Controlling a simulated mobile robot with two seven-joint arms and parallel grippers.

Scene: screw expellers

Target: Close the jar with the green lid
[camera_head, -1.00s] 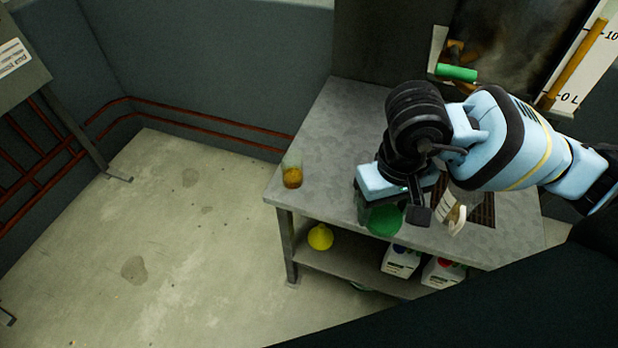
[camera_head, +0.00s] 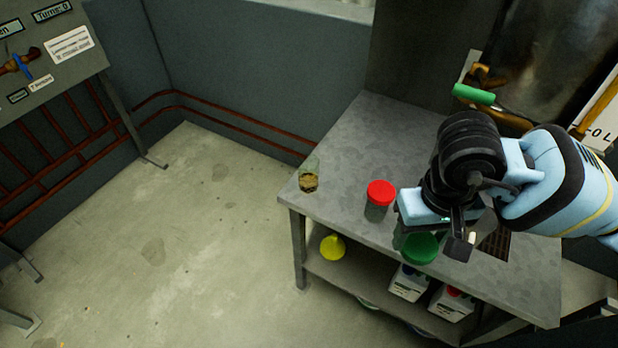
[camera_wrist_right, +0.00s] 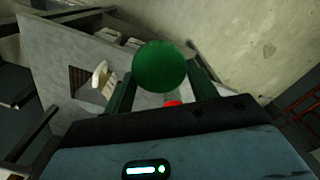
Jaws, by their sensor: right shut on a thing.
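My right gripper (camera_head: 432,236) is over the front part of the grey table, shut on the round green lid (camera_head: 421,248). The lid also shows between the dark fingers in the right wrist view (camera_wrist_right: 160,66). I cannot tell whether anything is under the lid. A clear open jar (camera_head: 309,180) with brown contents stands upright at the table's left edge, apart from the gripper and to its left. My left gripper is not in view.
A jar with a red lid (camera_head: 380,193) stands just left of my right gripper. The table (camera_head: 345,150) is clear between the two jars. A yellow funnel (camera_head: 332,247) and white containers (camera_head: 409,283) are on the lower shelf. A green handle (camera_head: 473,94) sticks out behind.

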